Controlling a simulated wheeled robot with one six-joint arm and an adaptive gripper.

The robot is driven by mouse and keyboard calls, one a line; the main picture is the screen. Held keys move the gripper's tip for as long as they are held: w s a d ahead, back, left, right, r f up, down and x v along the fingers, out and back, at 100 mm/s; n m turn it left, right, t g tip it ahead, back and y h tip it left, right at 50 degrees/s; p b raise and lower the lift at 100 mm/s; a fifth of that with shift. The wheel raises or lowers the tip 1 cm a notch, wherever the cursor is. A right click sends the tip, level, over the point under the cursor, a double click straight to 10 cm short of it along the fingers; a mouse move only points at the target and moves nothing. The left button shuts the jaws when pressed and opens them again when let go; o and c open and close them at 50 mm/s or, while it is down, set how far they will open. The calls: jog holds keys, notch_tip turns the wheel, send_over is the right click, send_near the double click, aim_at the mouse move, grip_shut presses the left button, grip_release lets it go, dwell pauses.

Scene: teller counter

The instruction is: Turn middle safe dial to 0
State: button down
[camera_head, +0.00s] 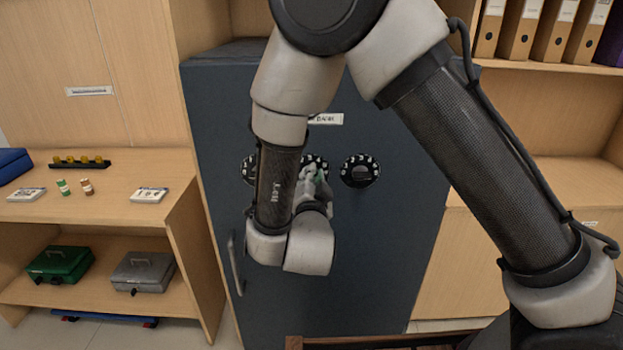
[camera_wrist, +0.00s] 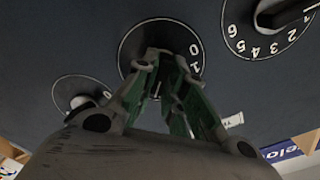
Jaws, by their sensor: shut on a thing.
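The dark blue safe (camera_head: 375,240) stands in the centre of the head view with a row of three black dials on its door. The middle dial (camera_head: 316,160) is mostly hidden behind my arm; it also shows in the wrist view (camera_wrist: 133,47), with the digits 0 and 1 visible at its right side. My gripper (camera_wrist: 165,75) is at the middle dial, its fingers closed on the knob, which is mostly hidden between them. The right dial (camera_head: 360,170) is uncovered, with white digits around its rim. The left dial (camera_head: 248,168) is partly hidden by my arm.
The safe's handle (camera_head: 235,262) is at the door's left edge. A wooden shelf unit at left holds a green cash box (camera_head: 60,264) and a grey cash box (camera_head: 143,271). Binders (camera_head: 520,30) stand on the upper right shelf.

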jog(key=n, duration=2.7)
jog(key=shift+a+f, duration=0.2)
jog(key=shift+a, duration=0.2)
jog(key=c, duration=1.5)
grip_release()
jog(key=shift+s, duration=0.15)
